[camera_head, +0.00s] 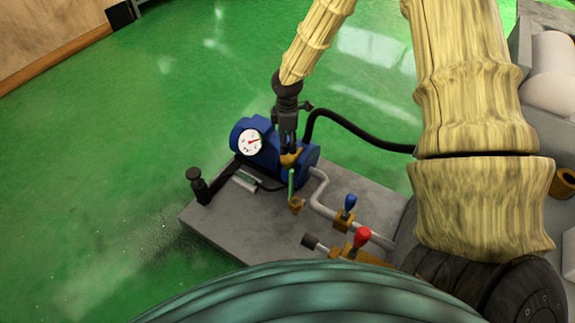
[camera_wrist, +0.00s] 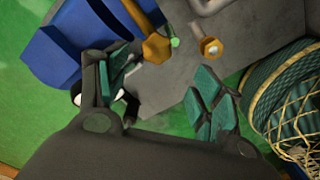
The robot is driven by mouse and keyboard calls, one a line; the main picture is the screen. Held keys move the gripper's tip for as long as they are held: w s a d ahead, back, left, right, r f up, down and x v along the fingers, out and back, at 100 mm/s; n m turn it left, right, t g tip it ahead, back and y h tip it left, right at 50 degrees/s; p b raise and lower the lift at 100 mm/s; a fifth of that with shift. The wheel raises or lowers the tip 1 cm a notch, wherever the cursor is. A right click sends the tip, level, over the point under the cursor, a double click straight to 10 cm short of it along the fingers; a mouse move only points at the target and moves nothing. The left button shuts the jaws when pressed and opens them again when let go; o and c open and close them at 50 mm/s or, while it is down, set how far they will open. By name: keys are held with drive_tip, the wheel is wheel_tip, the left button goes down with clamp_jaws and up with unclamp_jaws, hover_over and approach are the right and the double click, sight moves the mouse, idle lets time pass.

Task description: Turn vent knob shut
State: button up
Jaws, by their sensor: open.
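A blue pump unit (camera_head: 268,165) with a round white gauge (camera_head: 250,142) stands on a grey base plate. My gripper (camera_head: 289,146) points down at the pump's right part, close over a brass fitting (camera_head: 291,158). In the wrist view my gripper (camera_wrist: 163,88) is open, its green-padded fingers wide apart with nothing between them. A hexagonal brass piece (camera_wrist: 157,47) and a second brass piece with a pale centre (camera_wrist: 211,47) lie beyond the fingertips. Which part is the vent knob, I cannot tell. Contact with the brass is not clear.
The grey base plate (camera_head: 225,221) also bears a blue-handled valve (camera_head: 350,202), a red-handled valve (camera_head: 362,237), pipes and a black post (camera_head: 198,182). A black hose (camera_head: 355,127) arches right from the pump. Green floor (camera_head: 110,150) at left is clear.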

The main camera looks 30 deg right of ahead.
sight(287, 158)
drive_tip(key=shift+w+d+f, duration=0.2)
drive_tip(key=shift+f, duration=0.05)
wheel_tip(287, 158, down, 10)
drive_tip(key=b, duration=0.4)
drive_tip(key=shift+f, duration=0.2)
drive_tip(key=c, duration=1)
